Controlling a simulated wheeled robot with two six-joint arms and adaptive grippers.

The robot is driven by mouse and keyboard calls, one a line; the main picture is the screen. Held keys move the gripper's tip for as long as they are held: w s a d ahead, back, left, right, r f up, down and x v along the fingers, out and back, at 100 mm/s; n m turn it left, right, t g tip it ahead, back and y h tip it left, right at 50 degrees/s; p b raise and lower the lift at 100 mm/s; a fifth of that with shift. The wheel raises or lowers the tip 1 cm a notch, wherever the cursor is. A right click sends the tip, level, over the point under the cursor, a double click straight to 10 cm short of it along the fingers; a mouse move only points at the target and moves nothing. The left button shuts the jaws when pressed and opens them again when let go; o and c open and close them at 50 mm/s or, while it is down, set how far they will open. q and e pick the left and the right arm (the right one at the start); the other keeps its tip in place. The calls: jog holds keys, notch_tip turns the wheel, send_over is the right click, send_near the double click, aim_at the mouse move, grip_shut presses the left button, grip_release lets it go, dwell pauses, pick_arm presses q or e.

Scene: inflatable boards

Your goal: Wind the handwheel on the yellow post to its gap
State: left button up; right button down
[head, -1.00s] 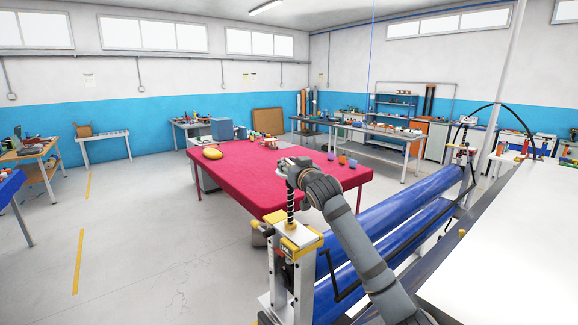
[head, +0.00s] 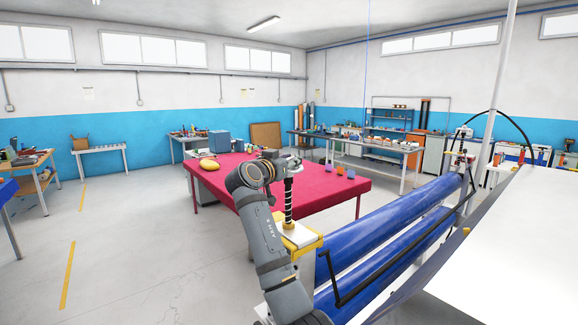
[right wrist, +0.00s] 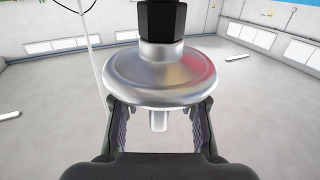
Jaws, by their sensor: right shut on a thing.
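The yellow post (head: 301,238), capped in yellow and white, stands at the near end of the blue rollers. A black threaded screw (head: 289,202) rises upright from its top. The handwheel (right wrist: 160,75) is a silver disc with a black hex piece above it in the right wrist view. My right gripper (head: 285,163) is at the top of the screw and largely hides the wheel in the head view. In the right wrist view, its two fingers (right wrist: 159,105) lie on either side of the wheel's rim, shut on it. My left gripper is out of view.
Two long blue rollers (head: 415,212) run from the post to the far right, with a black crank bar (head: 350,290) in front. A white table surface (head: 500,255) lies right. A red-covered table (head: 325,195) stands behind the post.

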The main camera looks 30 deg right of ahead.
jog(key=shift+r+m+g+h, duration=0.3)
jog(key=shift+m+g, duration=0.2)
jog(key=shift+g, duration=0.2)
jog(key=shift+s+d+g, duration=0.1)
jog(key=shift+g, duration=0.2)
jog(key=c, duration=1.4)
grip_release()
jog(key=o, duration=0.6)
jog(key=shift+d+f, duration=0.1)
jog(key=shift+f, duration=0.1)
jog(key=shift+c, duration=0.2)
jog(key=shift+a+f, duration=0.1)
jog(key=shift+a, duration=0.3)
jog(key=v, duration=1.1)
